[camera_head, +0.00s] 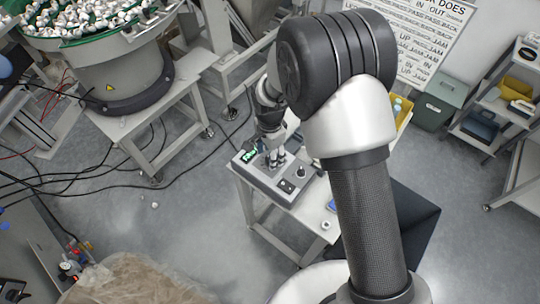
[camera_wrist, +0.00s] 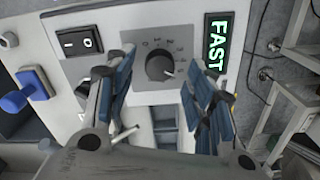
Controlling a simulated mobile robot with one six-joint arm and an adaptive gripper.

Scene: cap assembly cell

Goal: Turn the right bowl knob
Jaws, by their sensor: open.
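The grey control box (camera_head: 268,178) stands on a small white table under my gripper (camera_head: 273,156). In the wrist view, a round dark knob (camera_wrist: 159,67) sits on a grey plate with a marked scale, and its pointer is turned to the lower right. A green FAST display (camera_wrist: 217,42) is beside it on the right, and a black rocker switch (camera_wrist: 78,42) on the left. My gripper (camera_wrist: 160,76) is open, with blue-padded fingers on either side of the knob in the picture. Contact cannot be told. In the head view, this knob is hidden behind the gripper.
Another black knob (camera_head: 300,172) is on the box's right side in the head view. A bowl feeder (camera_head: 110,62) full of white caps stands at the upper left. A blue part (camera_wrist: 33,85) lies left of the box in the wrist view. Cables cross the floor.

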